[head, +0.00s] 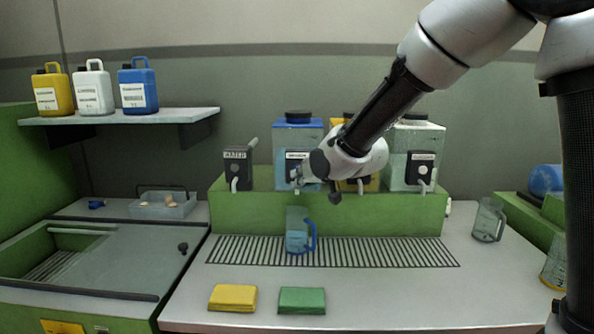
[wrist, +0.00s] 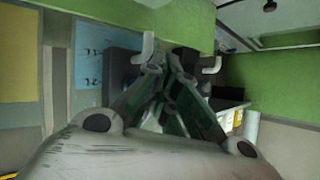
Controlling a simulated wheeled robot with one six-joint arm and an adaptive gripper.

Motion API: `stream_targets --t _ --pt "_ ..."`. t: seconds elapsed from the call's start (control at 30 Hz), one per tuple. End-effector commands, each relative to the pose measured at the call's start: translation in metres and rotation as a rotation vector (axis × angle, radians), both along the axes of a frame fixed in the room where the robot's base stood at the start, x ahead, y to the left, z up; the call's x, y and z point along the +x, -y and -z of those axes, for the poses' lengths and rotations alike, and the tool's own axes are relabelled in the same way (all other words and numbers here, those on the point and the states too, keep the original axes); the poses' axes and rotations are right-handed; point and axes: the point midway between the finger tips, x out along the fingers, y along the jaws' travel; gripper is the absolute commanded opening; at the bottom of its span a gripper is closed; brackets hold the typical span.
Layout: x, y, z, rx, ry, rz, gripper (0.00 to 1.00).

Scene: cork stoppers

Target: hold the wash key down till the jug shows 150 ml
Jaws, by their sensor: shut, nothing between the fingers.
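My gripper (head: 303,178) is shut and empty. It is at the front of the blue-lidded tank (head: 312,133), beside its dark key box and label. I cannot tell whether the fingertips touch the key. In the wrist view, the closed fingers (wrist: 168,75) point toward a dark box (wrist: 120,72) near a white spout (wrist: 148,46). A clear jug with a blue handle (head: 297,236) stands upright on the slatted grate below this tank. Its lower part looks bluish; the level and marks are too small to read. I cannot make out a wash label.
A dispenser box marked like water (head: 237,168) stands left, and a pale tank (head: 415,148) right; my arm partly hides a yellow tank. Another jug (head: 488,220) stands right. A yellow cloth (head: 233,298) and green cloth (head: 302,300) lie in front. A sink (head: 100,262) is left.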

Motion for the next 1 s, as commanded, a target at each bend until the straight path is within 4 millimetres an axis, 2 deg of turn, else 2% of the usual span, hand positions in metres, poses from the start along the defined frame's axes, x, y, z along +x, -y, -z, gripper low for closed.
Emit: stream_targets --t 0.4,1.0 --pt "-0.039 -0.002 0.000 0.001 -0.001 0.000 0.00" --pt "-0.043 -0.002 0.000 0.001 0.000 -0.001 0.00"
